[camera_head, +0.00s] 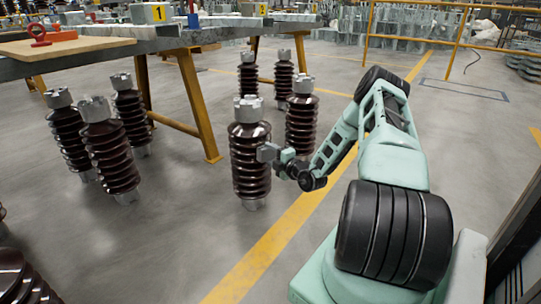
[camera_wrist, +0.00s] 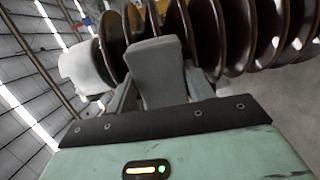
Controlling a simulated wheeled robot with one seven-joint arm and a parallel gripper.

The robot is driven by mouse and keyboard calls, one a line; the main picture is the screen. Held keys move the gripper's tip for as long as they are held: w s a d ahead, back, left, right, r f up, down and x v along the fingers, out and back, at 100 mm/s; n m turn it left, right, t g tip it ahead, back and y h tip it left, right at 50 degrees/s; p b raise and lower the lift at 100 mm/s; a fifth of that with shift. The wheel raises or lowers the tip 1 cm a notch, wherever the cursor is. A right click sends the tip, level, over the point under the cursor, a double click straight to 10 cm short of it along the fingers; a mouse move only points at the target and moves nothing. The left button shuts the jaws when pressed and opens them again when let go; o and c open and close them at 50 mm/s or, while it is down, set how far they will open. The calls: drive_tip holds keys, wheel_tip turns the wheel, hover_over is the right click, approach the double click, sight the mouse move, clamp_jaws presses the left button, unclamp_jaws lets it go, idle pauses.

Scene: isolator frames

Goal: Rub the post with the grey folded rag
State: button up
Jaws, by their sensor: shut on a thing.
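The post (camera_head: 250,176) is a dark brown ribbed insulator with a grey metal cap, upright on the floor in the middle of the head view. In the wrist view its glossy ribs (camera_wrist: 232,30) cross the top, with its pale cap at the left. My gripper (camera_head: 281,155) is at the post's right side, at mid-height. It is shut on the grey folded rag (camera_head: 267,152), which shows as a grey pad (camera_wrist: 158,68) between the fingers in the wrist view. The rag overlaps the ribs and looks against them or very close; exact contact is hard to tell.
Similar insulators stand close behind the post (camera_head: 301,122) and at the left (camera_head: 109,157). A workbench (camera_head: 105,60) on yellow legs (camera_head: 199,108) is behind, bearing a board with red parts.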

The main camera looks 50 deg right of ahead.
sight(261, 157)
drive_tip(key=shift+w+a+r+p, duration=0.15)
drive_tip(key=shift+a+r+p, duration=0.05)
drive_tip(key=shift+a+p, duration=0.25)
drive_tip(key=shift+w+a+r+p, duration=0.1)
drive_tip(key=shift+a+r+p, duration=0.05)
drive_tip(key=shift+a+p, duration=0.2)
drive_tip(key=shift+w+a+f+p, duration=0.15)
drive_tip(key=shift+a+p, duration=0.2)
drive_tip(key=shift+a, duration=0.3)
drive_tip(key=shift+w+a+r+p, duration=0.1)
drive_tip(key=shift+a+p, duration=0.2)
drive_tip(key=shift+a, duration=0.35)
wheel_tip(261, 157, up, 2)
drive_tip(key=shift+p, duration=1.25)
drive_tip(key=d, duration=0.2)
drive_tip(key=s+d, duration=0.1)
drive_tip(key=d, duration=0.1)
drive_tip(key=shift+s+f, duration=0.1)
drive_tip(key=shift+f, duration=0.05)
drive_tip(key=s+p, duration=0.4)
drive_tip(key=s, duration=0.2)
drive_tip(key=shift+a, duration=0.45)
